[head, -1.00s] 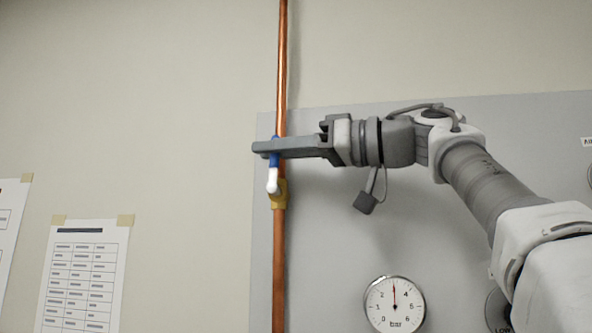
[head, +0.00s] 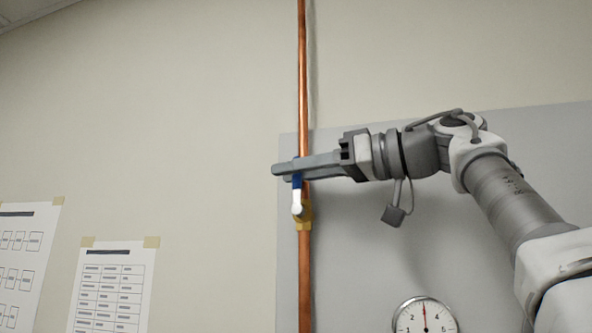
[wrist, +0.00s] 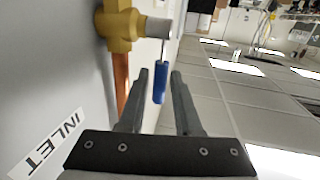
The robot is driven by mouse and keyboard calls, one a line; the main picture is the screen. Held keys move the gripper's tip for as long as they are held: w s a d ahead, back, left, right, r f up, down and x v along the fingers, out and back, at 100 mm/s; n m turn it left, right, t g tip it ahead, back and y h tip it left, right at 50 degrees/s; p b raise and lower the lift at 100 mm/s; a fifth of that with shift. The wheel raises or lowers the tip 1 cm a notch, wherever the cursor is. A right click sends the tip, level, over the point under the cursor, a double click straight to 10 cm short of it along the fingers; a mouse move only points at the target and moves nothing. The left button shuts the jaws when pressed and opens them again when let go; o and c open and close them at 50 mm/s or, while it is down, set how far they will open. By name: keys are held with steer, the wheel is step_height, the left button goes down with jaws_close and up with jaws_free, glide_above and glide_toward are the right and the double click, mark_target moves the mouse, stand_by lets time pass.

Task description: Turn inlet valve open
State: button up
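The inlet valve has a brass body (head: 305,214) on a vertical copper pipe, with a pale stem (head: 296,204) and a blue handle (head: 297,181). The handle runs up from the stem, roughly along the pipe. In the wrist view, the brass body (wrist: 119,25) is at the top left and the blue handle (wrist: 160,86) lies between my fingers. My gripper (head: 282,170) reaches across the pipe from the right. In the wrist view, my gripper (wrist: 161,72) is open, one finger on each side of the handle, with narrow gaps showing. Contact is not visible.
A pressure gauge (head: 425,318) is at the bottom, partly cut off. Taped sheets (head: 110,285) hang at left. An INLET label (wrist: 48,146) shows in the wrist view.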

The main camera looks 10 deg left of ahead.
steer(key=shift+o, duration=0.8)
steer(key=v, duration=1.7)
steer(key=shift+d, duration=0.2)
steer(key=shift+s, duration=0.1)
